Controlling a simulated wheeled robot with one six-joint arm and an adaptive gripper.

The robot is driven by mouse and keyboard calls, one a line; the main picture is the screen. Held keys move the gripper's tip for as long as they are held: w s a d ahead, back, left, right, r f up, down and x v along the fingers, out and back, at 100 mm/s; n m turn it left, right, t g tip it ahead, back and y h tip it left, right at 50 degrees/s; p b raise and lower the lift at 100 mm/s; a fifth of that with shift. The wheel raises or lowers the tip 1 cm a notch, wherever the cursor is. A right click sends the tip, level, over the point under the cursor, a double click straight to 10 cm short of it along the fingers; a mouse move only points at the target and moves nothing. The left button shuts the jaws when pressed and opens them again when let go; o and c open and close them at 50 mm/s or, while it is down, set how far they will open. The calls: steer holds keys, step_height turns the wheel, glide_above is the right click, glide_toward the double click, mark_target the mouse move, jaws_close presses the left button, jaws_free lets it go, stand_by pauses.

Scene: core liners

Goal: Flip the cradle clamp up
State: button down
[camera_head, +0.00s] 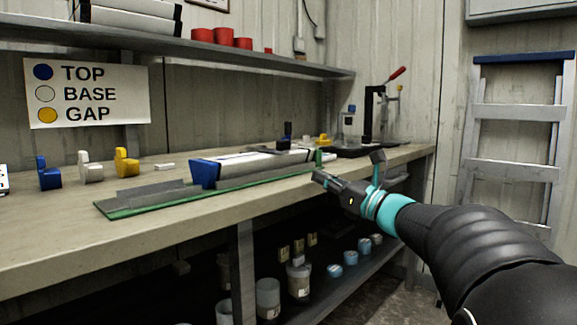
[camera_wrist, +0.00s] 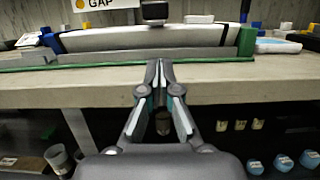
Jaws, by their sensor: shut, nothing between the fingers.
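A green cradle (camera_head: 150,207) lies along the front of the bench and holds a long pale core liner (camera_head: 250,163) with a blue end cap (camera_head: 205,173). My gripper (camera_head: 318,176) is shut and empty, in front of the bench edge near the cradle's right end. Its fingertips (camera_wrist: 158,75) touch nothing visible.
Blue (camera_head: 48,175), white (camera_head: 90,168) and yellow (camera_head: 126,163) pieces stand at the back left. A black stand with a red handle (camera_head: 396,74) is at the far right. Jars (camera_head: 298,280) fill the lower shelf. A ladder (camera_head: 515,145) leans right.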

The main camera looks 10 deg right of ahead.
mark_target(281, 157)
steer(key=x, duration=1)
stand_by(0.4)
